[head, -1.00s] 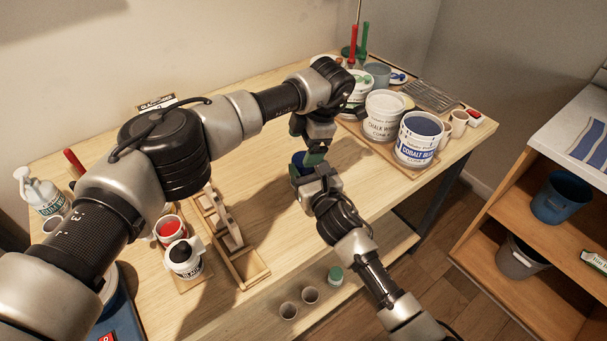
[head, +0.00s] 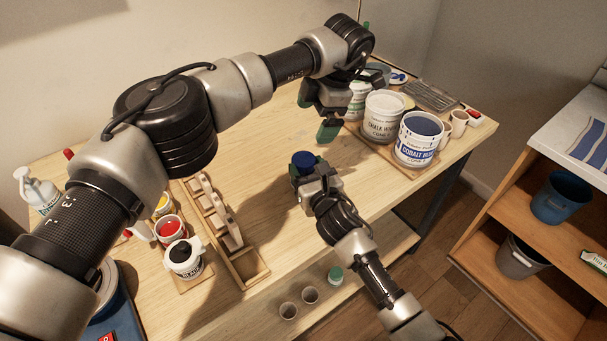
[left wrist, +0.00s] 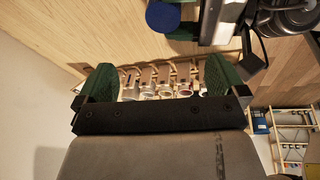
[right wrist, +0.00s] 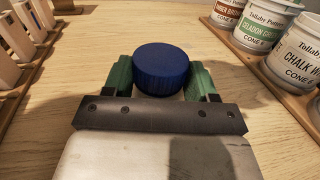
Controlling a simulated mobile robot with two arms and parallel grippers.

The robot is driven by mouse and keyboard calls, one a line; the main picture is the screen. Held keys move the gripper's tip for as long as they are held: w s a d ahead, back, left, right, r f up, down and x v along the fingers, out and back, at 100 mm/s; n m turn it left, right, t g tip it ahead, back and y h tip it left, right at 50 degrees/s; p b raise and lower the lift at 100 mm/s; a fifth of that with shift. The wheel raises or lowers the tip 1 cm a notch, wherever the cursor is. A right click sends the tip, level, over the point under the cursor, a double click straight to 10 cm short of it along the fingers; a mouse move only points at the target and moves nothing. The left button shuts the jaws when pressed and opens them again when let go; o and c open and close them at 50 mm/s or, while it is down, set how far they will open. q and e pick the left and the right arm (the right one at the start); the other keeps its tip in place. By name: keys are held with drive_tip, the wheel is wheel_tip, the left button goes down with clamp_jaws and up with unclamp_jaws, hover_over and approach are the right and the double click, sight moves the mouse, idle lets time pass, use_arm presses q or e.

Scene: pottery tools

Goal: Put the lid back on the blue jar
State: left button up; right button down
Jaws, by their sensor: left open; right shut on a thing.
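The blue ribbed lid (head: 304,159) sits on top of the small jar in my right gripper (head: 309,178). In the right wrist view the lid (right wrist: 162,66) looks level, above and between the green fingers. My right gripper is shut on the jar, whose body is mostly hidden by the lid and fingers. I cannot tell how tightly the lid sits. The lid also shows at the top of the left wrist view (left wrist: 163,16). My left gripper (head: 318,114) is open and empty, above and apart from the lid.
Large glaze tubs, including chalk white (head: 381,118) and open cobalt blue (head: 417,139), stand at the table's right. A wooden rack (head: 222,225) and red (head: 168,229) and black (head: 184,257) pots are at the left. Bare tabletop surrounds my right gripper.

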drive_tip(key=shift+f, duration=0.1)
use_arm(q)
drive_tip(key=v, duration=0.4)
use_arm(e)
drive_tip(key=shift+c, duration=1.2)
unclamp_jaws()
use_arm(q)
drive_tip(key=shift+f+b, duration=0.45)
drive_tip(key=shift+f, duration=0.1)
use_arm(e)
drive_tip(key=v, duration=1)
drive_tip(key=shift+s+d, duration=0.15)
drive_tip(key=shift+s, duration=0.25)
